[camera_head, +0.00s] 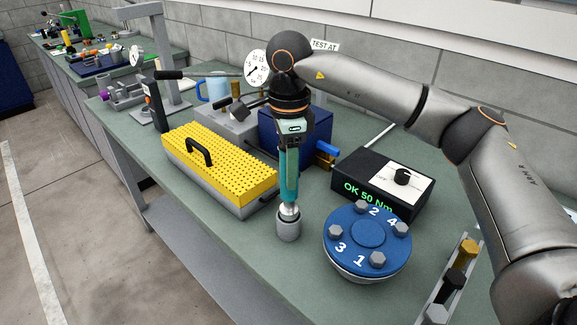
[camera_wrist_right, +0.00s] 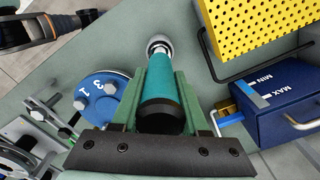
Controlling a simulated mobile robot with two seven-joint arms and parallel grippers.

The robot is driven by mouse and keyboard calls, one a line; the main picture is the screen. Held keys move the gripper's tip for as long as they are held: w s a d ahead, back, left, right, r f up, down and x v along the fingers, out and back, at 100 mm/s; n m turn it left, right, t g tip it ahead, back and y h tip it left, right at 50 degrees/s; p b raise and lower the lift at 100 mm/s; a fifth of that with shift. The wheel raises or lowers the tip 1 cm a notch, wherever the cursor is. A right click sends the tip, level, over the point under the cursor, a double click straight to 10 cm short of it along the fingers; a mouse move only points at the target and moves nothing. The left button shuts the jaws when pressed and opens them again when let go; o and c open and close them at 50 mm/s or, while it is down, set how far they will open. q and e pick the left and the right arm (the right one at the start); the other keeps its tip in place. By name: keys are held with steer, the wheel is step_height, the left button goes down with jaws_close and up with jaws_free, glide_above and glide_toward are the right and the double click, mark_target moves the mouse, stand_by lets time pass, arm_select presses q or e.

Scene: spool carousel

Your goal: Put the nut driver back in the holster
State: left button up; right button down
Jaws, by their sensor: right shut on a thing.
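The nut driver (camera_head: 289,175) has a teal handle and a silver lower end. My right gripper (camera_head: 293,130) is shut on its upper part and holds it upright, end down. In the right wrist view, the green fingers of my right gripper (camera_wrist_right: 157,105) lie on both sides of the teal handle (camera_wrist_right: 160,80). A grey cylinder (camera_head: 288,230) is at the driver's lower end; I cannot tell whether it is a socket or a separate holder. I cannot pick out the holster for certain. A dark arm part with an orange ring, likely my left gripper (camera_wrist_right: 75,22), shows at the top left.
A blue flange (camera_head: 367,233) with numbered bolts stands right of the driver. Behind it is a black box (camera_head: 385,180) reading "OK 50 Nm". A yellow perforated cover (camera_head: 220,165) is to the left, a blue box (camera_head: 268,135) behind. A tool rack (camera_head: 425,310) stands at lower right.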

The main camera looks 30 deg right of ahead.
steer(key=shift+f+b, duration=0.9)
steer(key=shift+f, duration=0.4)
steer(key=shift+c, duration=1.7)
jaws_free()
steer(key=shift+f, duration=0.1)
step_height(320, 180, up, 13)
steer(key=shift+f+p, duration=0.15)
steer(key=shift+p, duration=0.45)
